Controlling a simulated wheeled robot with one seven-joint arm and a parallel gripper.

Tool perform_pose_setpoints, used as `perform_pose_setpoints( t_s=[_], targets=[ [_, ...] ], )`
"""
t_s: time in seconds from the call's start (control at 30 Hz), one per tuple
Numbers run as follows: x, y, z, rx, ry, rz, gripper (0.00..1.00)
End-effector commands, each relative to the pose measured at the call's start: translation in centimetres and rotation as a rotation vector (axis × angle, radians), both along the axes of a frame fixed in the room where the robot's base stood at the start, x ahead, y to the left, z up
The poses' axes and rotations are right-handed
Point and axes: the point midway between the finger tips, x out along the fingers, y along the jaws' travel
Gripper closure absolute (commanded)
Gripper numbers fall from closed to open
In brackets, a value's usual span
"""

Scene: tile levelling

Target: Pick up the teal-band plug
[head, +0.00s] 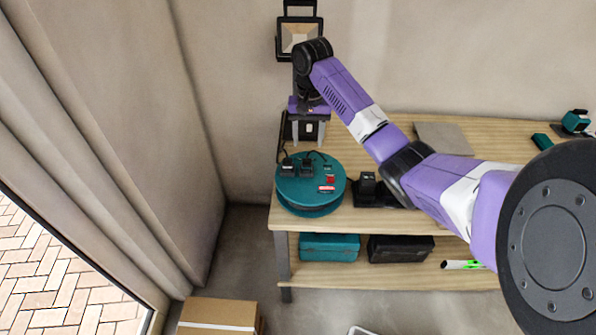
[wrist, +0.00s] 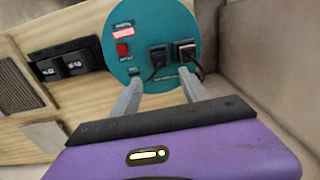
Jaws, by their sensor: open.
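A round teal cable reel (head: 292,199) stands at the left end of the workbench. Two black plugs with cords sit side by side on its top, one left (wrist: 158,57) and one right (wrist: 185,51) in the wrist view; they also show in the head view, at left (head: 288,168) and right (head: 308,161). I cannot make out a teal band on either. My gripper (head: 308,141) is open and empty, behind the plugs in the head view. In the wrist view its two fingers (wrist: 160,77) point toward the plugs, apart from them as far as I can tell.
A red switch (wrist: 123,50) is on the reel. A black two-slot charger (wrist: 63,65) stands beside it. A work lamp (head: 300,32) is behind my gripper. A grey board (head: 443,137) lies on the bench (head: 400,218). A teal case (head: 330,247) and black case (head: 400,248) are below.

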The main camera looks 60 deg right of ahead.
Motion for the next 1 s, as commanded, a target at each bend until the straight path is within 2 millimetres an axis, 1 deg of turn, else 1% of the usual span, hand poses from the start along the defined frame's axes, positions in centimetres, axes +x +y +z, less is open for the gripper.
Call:
perform_pose_setpoints(
  t_s=[0.1, 0.37, 0.47, 0.6, 0.7, 0.8, 1.0],
  targets=[
    [-0.6, 0.4, -0.4, 0.014, 0.026, -0.023, 0.47],
    [-0.6, 0.4, -2.9, 0.013, 0.024, -0.026, 0.47],
    [-0.5, 0.6, -4.0, 0.013, 0.024, -0.025, 0.47],
    [-0.4, 0.8, -6.1, 0.012, 0.023, -0.025, 0.47],
    [-0.3, 0.8, -7.2, 0.011, 0.023, -0.024, 0.47],
    [-0.3, 0.8, -7.8, 0.01, 0.022, -0.024, 0.47],
    [-0.3, 0.8, -7.9, 0.01, 0.02, -0.023, 0.47]
  ],
)
